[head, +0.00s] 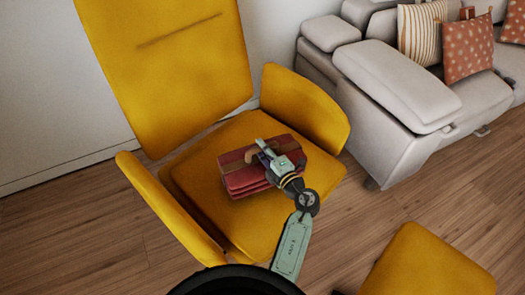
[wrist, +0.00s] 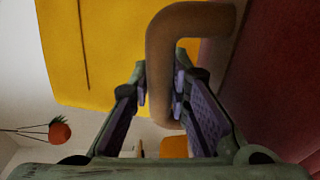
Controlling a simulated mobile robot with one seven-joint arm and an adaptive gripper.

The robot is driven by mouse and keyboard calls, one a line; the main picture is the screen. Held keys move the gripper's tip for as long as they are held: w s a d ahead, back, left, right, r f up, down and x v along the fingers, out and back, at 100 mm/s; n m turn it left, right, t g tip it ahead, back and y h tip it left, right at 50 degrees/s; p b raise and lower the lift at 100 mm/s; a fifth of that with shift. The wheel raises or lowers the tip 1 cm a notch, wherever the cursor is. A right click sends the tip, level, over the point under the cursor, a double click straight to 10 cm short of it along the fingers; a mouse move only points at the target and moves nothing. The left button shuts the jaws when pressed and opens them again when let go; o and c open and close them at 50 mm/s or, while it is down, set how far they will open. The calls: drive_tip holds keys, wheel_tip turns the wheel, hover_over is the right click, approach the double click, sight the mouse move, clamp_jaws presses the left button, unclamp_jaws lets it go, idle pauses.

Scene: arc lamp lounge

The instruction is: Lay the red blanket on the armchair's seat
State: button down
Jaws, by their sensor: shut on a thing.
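The red blanket (head: 240,180) is a folded stack with a brown band and a tan loop handle (head: 251,153). In the head view it appears over the middle of the yellow armchair's seat (head: 208,150), lying flat and level; I cannot tell if its underside touches the seat. My gripper (head: 268,152) is at the blanket's top, shut on the handle. In the wrist view my gripper's fingers (wrist: 163,85) stand on both sides of the tan handle (wrist: 190,18), and the red blanket (wrist: 275,85) fills the right side. My gripper hides part of the blanket's top.
The armchair's backrest (head: 165,75) rises behind, with armrests at left (head: 170,210) and right (head: 305,105). A grey sofa (head: 400,85) with patterned cushions (head: 467,48) stands at right. A yellow footstool (head: 430,268) is at front right. Wooden floor (head: 400,200) lies between them.

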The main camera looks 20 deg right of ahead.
drive_tip(key=shift+f, duration=0.8)
drive_tip(key=c, duration=1.5)
unclamp_jaws()
drive_tip(key=b+v, duration=0.1)
drive_tip(key=v, duration=1.1)
